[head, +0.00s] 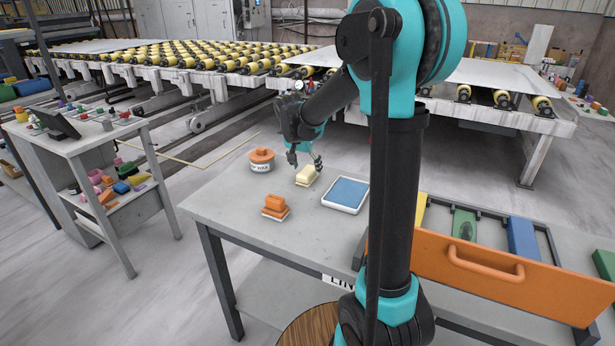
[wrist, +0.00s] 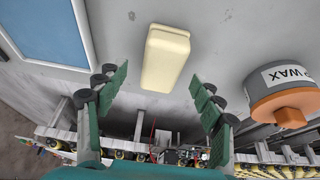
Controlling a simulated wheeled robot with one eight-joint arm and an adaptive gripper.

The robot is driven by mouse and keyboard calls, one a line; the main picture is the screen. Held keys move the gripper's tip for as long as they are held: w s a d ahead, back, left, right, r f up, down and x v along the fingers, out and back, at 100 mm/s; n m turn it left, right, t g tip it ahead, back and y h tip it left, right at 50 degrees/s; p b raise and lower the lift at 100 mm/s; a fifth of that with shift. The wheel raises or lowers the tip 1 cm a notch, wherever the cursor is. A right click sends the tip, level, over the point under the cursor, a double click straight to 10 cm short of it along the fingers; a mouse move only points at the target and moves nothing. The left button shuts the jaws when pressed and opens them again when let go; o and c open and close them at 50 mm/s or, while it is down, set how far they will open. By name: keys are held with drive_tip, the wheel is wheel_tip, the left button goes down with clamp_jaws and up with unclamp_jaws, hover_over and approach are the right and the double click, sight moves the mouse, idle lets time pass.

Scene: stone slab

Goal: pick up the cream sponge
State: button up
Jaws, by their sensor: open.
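The cream sponge (head: 307,175) lies on the grey table, between an orange-lidded tin and a blue-topped tray. In the wrist view the cream sponge (wrist: 166,56) shows at the top middle, just beyond the fingertips and lined up with the gap between them. My gripper (head: 304,162) is above the far side of the sponge in the head view. In the wrist view my gripper (wrist: 160,90) has its two green-padded fingers spread wide, with nothing between them. The sponge appears apart from both fingers.
The orange-lidded wax tin (head: 262,160) stands left of the sponge. An orange block (head: 274,206) sits nearer the front edge. The white tray with a blue top (head: 346,194) lies to the right. An orange drawer front (head: 490,277) is at the right. Bare table (head: 235,205) shows at left.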

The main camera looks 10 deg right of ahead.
sight(307, 171)
drive_tip(key=shift+x, duration=1.9)
drive_tip(key=shift+a, duration=0.1)
drive_tip(key=shift+c, duration=0.6)
drive_tip(key=c, duration=0.9)
